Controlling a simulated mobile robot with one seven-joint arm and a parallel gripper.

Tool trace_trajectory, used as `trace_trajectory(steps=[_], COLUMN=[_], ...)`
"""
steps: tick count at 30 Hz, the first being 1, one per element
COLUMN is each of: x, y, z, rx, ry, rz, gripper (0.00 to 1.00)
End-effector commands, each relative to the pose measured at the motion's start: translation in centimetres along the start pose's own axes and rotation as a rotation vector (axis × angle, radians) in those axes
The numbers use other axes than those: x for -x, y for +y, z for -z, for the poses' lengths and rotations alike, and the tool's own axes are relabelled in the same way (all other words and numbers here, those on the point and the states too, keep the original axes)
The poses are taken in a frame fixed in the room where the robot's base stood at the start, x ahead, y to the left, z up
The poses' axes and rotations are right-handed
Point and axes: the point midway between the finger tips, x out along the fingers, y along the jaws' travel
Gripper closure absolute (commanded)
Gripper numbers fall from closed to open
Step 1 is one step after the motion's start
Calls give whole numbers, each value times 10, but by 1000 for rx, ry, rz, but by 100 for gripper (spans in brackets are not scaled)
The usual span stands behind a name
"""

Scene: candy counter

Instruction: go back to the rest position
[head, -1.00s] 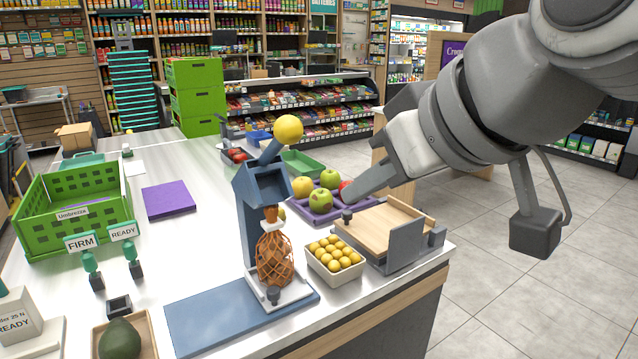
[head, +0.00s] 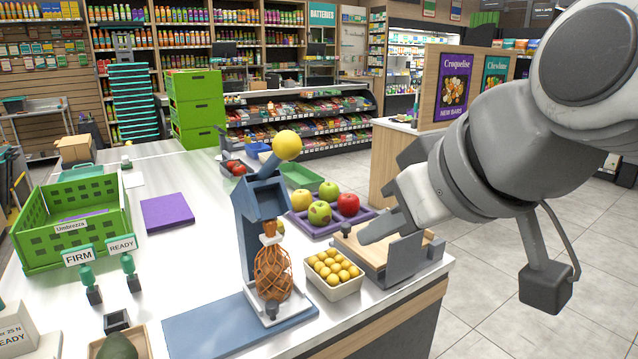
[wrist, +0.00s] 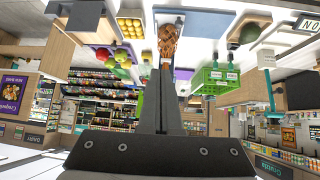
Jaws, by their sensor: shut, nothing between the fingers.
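My gripper (head: 366,238) is at the right of the counter in the head view, in front of the wooden board. Its fingers are together in the wrist view (wrist: 166,72), with nothing held between them. My arm reaches in from the upper right. Whether the fingertips are above the board or touching it is hard to tell from the head view.
A wooden board in a grey fixture (head: 376,262) stands at the counter's right edge. Nearby are a tub of yellow balls (head: 336,290), a purple fruit tray (head: 322,226) and a blue stand (head: 246,222) with a netted bundle (head: 272,272). A green crate (head: 72,236) is left.

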Motion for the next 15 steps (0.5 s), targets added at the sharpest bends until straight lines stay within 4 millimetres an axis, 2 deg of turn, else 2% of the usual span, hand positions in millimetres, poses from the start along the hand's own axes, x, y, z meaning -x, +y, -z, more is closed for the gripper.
trace_trajectory(steps=[3, 6, 11, 12, 13, 15], x=[-32, -56, -81, -75, -66, -56], y=[17, 30, 44, 46, 46, 46], z=[-50, -96, -168, -167, -155, -144], rx=[-122, -228, -378, -395, -389, -386], ry=[-103, -186, -299, -308, -301, -300], rz=[-78, -152, -261, -274, -270, -267], gripper=[100, 100, 100, 100, 100, 100])
